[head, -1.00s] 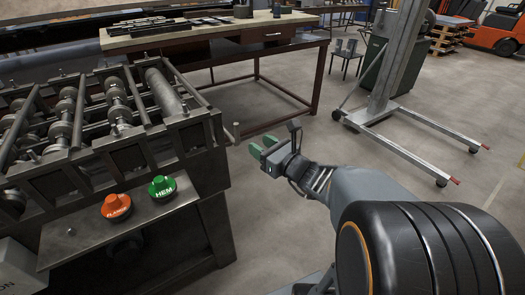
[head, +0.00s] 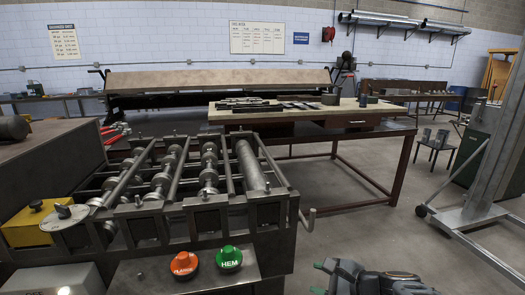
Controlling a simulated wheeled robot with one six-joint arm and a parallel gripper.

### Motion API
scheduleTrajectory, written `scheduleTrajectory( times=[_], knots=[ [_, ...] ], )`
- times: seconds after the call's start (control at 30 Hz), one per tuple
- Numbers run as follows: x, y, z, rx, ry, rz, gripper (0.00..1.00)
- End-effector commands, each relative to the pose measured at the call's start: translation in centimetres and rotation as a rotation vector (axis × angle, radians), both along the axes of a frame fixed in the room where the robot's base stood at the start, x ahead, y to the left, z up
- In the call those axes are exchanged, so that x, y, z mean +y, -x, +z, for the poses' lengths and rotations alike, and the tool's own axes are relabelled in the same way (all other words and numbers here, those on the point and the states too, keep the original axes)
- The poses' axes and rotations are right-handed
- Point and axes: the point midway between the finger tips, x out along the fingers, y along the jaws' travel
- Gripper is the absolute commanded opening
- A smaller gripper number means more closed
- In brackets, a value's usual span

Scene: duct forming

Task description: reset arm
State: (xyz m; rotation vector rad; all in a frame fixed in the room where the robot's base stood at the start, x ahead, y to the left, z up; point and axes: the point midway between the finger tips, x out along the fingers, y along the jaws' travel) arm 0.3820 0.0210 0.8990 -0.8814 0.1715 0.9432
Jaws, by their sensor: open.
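My gripper (head: 320,278) shows at the bottom edge of the head view, right of the roll-forming machine (head: 275,215). Its green fingertips point left, with a gap between them, and nothing shows in it. The lower part of the gripper is cut off by the picture's edge. The orange FLANGE knob (head: 184,265) and the green HEM knob (head: 229,258) sit on the machine's front shelf, left of my gripper and apart from it.
A workbench (head: 385,113) with metal pieces stands behind the machine. A wheeled lift frame (head: 490,180) stands at the right. A small rod (head: 308,220) sticks out from the machine's right side. Open floor (head: 370,235) lies between machine and lift.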

Motion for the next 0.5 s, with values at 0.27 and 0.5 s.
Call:
scheduleTrajectory(
  times=[0.27,0.5],
  knots=[
    [-0.7,6.3,1.9,-0.080,0.753,0.692,0.44],
    [-3.6,7.9,7.8,-0.170,1.258,1.136,0.44]
  ],
)
